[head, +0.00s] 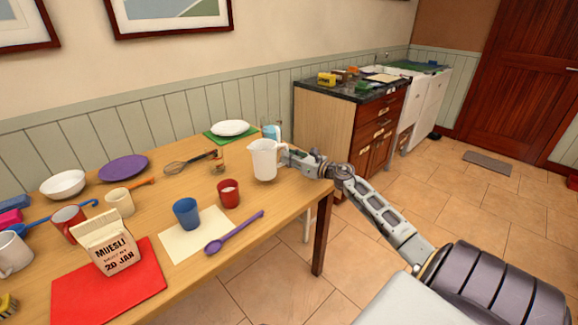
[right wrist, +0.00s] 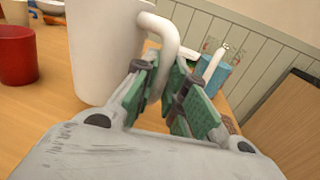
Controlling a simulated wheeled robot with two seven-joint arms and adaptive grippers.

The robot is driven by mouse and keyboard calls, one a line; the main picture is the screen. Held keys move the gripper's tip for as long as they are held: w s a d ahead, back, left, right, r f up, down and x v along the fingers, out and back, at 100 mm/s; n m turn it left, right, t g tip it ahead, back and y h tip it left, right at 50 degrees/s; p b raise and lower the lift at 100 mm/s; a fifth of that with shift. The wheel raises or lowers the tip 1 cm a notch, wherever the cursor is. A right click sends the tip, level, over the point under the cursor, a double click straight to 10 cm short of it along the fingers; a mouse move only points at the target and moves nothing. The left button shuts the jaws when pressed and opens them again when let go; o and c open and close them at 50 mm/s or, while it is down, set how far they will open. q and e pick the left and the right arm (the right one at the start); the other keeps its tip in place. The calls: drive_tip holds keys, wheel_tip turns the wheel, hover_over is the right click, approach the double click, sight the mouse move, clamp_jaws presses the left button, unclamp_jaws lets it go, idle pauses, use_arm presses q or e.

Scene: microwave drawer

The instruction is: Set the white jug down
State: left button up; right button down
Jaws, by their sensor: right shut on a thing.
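The white jug (head: 263,160) is upright at the right end of the wooden table (head: 185,215). I cannot tell whether its base touches the table top. My right gripper (head: 288,157) comes from the right and is shut on the jug's handle. In the right wrist view the jug (right wrist: 97,50) fills the upper left, and the green-padded fingers (right wrist: 160,92) close around the lower part of its handle. My left gripper is not in view.
A red cup (head: 228,193) and a blue cup (head: 186,213) stand left of the jug. A purple spoon (head: 233,233) lies in front. Bare table lies just around the jug.

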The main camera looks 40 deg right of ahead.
wheel_tip(320, 180, down, 2)
drive_tip(key=shift+f+b, duration=0.15)
drive_tip(key=shift+b, duration=0.25)
drive_tip(key=shift+f, duration=0.65)
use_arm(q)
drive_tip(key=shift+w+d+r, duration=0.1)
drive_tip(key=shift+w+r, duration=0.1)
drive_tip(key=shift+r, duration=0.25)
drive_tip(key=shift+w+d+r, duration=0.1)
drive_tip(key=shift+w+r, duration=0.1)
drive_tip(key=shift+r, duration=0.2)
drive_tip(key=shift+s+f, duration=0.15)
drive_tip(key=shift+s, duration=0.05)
use_arm(e)
drive_tip(key=shift+f, duration=0.1)
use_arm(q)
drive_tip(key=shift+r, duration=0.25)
use_arm(e)
drive_tip(key=c, duration=1.5)
unclamp_jaws()
drive_tip(key=shift+o, duration=0.2)
